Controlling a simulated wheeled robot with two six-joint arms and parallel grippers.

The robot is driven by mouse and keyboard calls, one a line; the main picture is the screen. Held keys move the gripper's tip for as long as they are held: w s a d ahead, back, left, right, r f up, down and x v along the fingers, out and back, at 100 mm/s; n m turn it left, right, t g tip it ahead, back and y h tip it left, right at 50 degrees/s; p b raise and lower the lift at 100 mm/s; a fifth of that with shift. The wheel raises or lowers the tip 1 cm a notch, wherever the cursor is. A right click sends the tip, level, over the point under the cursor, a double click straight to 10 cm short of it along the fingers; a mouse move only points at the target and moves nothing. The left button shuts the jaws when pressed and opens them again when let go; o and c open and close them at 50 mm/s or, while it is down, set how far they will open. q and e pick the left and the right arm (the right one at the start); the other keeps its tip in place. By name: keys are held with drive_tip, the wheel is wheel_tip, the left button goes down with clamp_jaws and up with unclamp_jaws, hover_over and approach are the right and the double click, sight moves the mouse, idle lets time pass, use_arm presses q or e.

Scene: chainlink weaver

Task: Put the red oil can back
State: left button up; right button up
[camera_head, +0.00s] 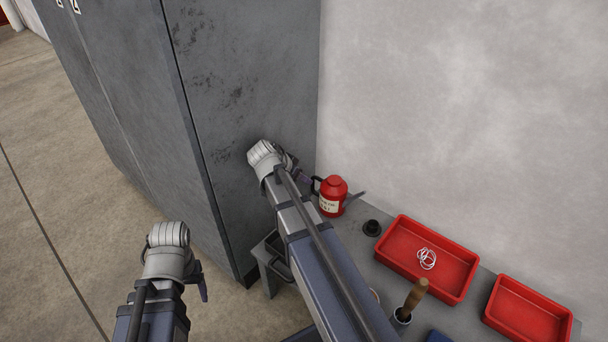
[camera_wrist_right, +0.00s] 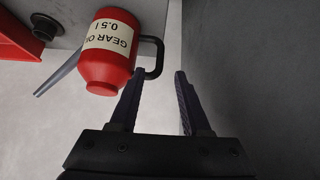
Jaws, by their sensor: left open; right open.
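The red oil can (camera_head: 333,196) stands on the grey bench against the wall, beside the grey cabinet. It has a cream label, a dark handle on its left and a thin spout pointing right. In the right wrist view the can (camera_wrist_right: 107,62) appears upside down, its black handle close to one finger. My right gripper (camera_wrist_right: 157,100) is open with nothing between its fingers, just beside the handle. In the head view my right gripper (camera_head: 298,176) is at the can's left, partly hidden by its own wrist. My left gripper (camera_head: 201,283) is open and empty, low over the floor area at left.
A tall grey cabinet (camera_head: 245,90) stands close to my right gripper. On the bench are a small black round piece (camera_head: 372,228), a red tray (camera_head: 400,262) with white rings (camera_head: 427,259), a second red tray (camera_head: 527,312) and a wooden-handled tool (camera_head: 415,295).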

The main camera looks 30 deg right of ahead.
drive_tip(key=s+a+f+n+g+y, duration=0.1)
drive_tip(key=s+a+n+y, duration=0.1)
drive_tip(key=s+a+n, duration=0.3)
drive_tip(key=s+a+f+n+g+y, duration=0.1)
drive_tip(key=s+a+n, duration=0.5)
drive_tip(key=a, duration=0.7)
drive_tip(key=s+a+f+n+g+y, duration=0.1)
drive_tip(key=s+a+f+n+y, duration=0.1)
drive_tip(key=s+a+n, duration=0.4)
drive_tip(key=s+a+y, duration=0.1)
drive_tip(key=s+a, duration=0.1)
drive_tip(key=a, duration=0.2)
drive_tip(key=shift+s+f, duration=0.3)
drive_tip(key=shift+f, duration=0.05)
drive_tip(key=shift+a, duration=0.1)
